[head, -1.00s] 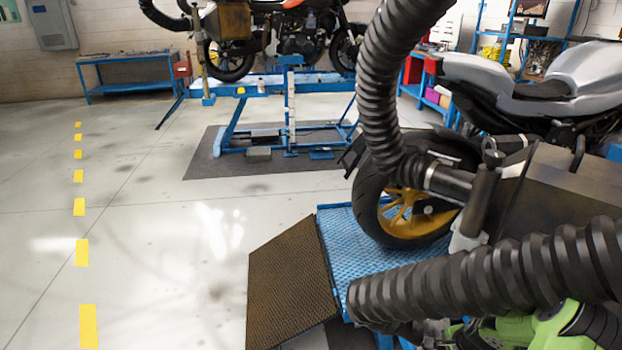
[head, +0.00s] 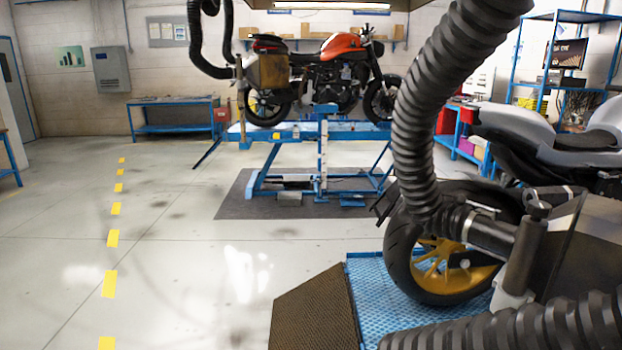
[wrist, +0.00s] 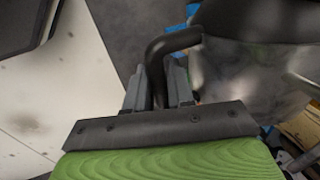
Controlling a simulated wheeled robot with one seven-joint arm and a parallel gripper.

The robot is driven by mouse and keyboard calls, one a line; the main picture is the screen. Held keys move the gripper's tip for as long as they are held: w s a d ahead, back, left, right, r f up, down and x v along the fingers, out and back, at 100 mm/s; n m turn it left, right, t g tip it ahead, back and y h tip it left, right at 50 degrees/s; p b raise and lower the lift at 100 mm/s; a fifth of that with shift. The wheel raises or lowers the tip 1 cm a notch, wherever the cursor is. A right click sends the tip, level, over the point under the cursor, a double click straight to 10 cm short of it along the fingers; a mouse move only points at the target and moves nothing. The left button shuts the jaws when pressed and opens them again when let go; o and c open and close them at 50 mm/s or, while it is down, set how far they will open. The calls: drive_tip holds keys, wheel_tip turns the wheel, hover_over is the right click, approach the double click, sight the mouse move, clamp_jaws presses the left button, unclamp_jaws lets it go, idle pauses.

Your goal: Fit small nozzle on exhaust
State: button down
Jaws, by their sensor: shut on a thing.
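My gripper (wrist: 158,88) shows in the wrist view, its grey fingers shut on a bent dark bar (wrist: 176,42), like a handle. The bar runs up and right to a dark, rounded part (wrist: 265,18), with a blurred grey surface (wrist: 240,70) below it. I cannot tell whether these belong to the small nozzle. In the head view, a thick black ribbed hose (head: 550,325) crosses the bottom right; its end is cut off. Another ribbed hose (head: 425,130) hangs down to a metal fitting (head: 490,235) beside the yellow-rimmed wheel (head: 440,265). The exhaust is not clearly seen.
The grey motorcycle (head: 540,125) stands at the right, its wheel on a blue platform (head: 385,310) with a dark ramp (head: 312,312). An orange motorcycle (head: 343,48) sits on a blue lift (head: 262,132) behind. The floor at left (head: 170,265) is clear.

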drive_tip(key=shift+r, duration=0.1)
drive_tip(key=shift+r+p, duration=0.6)
drive_tip(key=shift+r, duration=0.2)
drive_tip(key=shift+a, duration=1.65)
drive_tip(key=shift+a, duration=0.15)
drive_tip(key=shift+s+a+p, duration=0.1)
drive_tip(key=shift+a+p, duration=0.3)
drive_tip(key=shift+a, duration=1.55)
